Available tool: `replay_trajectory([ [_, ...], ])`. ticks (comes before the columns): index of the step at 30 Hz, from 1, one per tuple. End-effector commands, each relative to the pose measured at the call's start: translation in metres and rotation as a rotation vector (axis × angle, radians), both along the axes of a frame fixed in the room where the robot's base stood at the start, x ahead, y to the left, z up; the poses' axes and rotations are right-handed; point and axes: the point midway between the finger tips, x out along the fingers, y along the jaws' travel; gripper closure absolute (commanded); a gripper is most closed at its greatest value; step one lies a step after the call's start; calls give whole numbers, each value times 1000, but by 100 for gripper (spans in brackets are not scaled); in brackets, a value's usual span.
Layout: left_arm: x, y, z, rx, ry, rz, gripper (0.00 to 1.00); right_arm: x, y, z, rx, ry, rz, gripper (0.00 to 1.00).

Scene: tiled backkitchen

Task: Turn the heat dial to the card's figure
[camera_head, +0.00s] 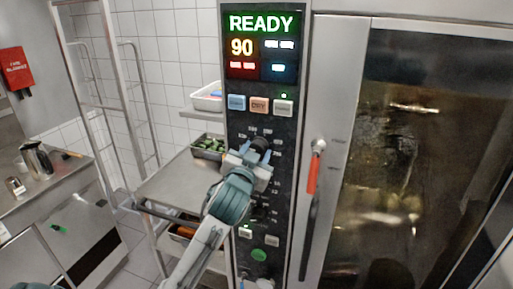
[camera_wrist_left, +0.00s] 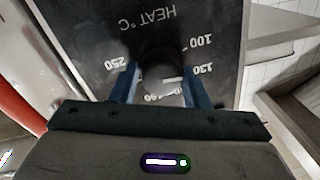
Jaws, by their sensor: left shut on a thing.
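The heat dial (camera_head: 261,142) is a dark round knob on the oven's black control panel (camera_head: 291,172). My left gripper (camera_head: 256,150) is shut on it from the front. In the left wrist view the blue fingers (camera_wrist_left: 160,88) stand on either side of the dial (camera_wrist_left: 160,68). The scale, upside down there, reads HEAT °C, with 100, 130 and 250 legible. A white mark on the dial points roughly toward the 130 side; its exact figure is unclear. The display (camera_head: 262,45) shows READY and 90. I cannot make out a card.
A red-handled door lever (camera_head: 312,170) stands just right of the dial, beside the glass oven door (camera_head: 405,150). Left are a rack with trays, one of green vegetables (camera_head: 208,146), and a steel counter with a jug (camera_head: 37,160).

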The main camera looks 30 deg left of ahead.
Motion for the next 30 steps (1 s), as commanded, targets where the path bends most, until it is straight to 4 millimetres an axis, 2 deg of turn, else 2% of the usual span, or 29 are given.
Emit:
replay_trajectory([
  [1, 0, 1, 4, 45, 10, 2, 81, 0, 0, 7, 0, 0, 0, 64],
  [30, -1, 2, 7, 943, 216, 2, 81, 0, 2, 73, 2, 0, -1, 64],
])
